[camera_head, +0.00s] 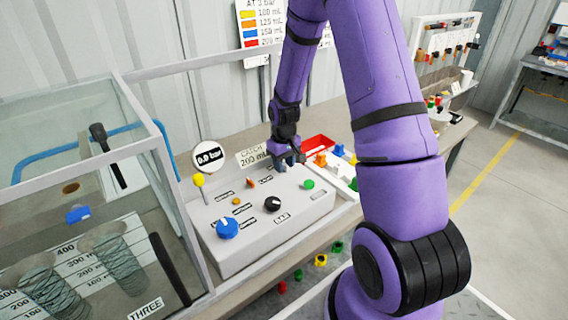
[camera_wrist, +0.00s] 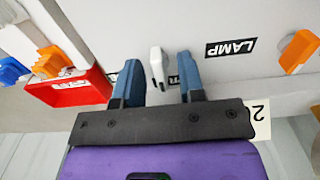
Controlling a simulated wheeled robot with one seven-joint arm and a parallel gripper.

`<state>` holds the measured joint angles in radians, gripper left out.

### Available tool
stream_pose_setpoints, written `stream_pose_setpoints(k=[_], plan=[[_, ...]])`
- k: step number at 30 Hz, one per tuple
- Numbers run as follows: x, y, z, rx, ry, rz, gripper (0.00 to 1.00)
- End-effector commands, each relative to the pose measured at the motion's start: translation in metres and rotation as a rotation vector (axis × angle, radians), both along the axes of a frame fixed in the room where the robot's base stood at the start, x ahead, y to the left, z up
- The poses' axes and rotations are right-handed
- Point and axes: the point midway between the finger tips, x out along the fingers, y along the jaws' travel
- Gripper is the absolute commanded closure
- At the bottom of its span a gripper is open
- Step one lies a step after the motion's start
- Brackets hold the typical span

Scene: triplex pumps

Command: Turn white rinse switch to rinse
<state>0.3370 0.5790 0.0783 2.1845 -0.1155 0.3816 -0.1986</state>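The white rinse switch (camera_wrist: 157,66) is a small white lever on the light grey panel (camera_wrist: 240,20). In the wrist view it shows between the two blue-grey fingers of my gripper (camera_wrist: 159,62), with a gap on each side. The fingers are apart and hold nothing. A black label beside the switch is mostly hidden by the right finger. In the head view my gripper (camera_head: 287,163) is at the back edge of the control box (camera_head: 255,238), and I cannot make out the white switch there.
An orange lever (camera_wrist: 299,50) by the LAMP label (camera_wrist: 230,47) is to the right in the wrist view. A red tray (camera_wrist: 70,88) is at left. The box also carries a blue knob (camera_head: 227,228), black knob (camera_head: 272,204), green button (camera_head: 309,184) and yellow-tipped lever (camera_head: 199,181).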

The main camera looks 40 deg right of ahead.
Motion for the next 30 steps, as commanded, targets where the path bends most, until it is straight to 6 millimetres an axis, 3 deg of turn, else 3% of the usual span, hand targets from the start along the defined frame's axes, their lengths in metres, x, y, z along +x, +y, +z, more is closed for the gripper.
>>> stream_pose_setpoints(k=[4, 9, 20, 30], plan=[[0.0, 0.0, 0.0001, 0.0, 0.0, 0.0, 0.66], [0.0, 0.0, 0.0002, 0.0, 0.0, 0.0, 1.0], [0.0001, 0.0001, 0.0004, 0.0, 0.0, -0.033, 1.0], [0.0002, 0.0002, 0.0005, -0.001, 0.0, -0.243, 1.0]])
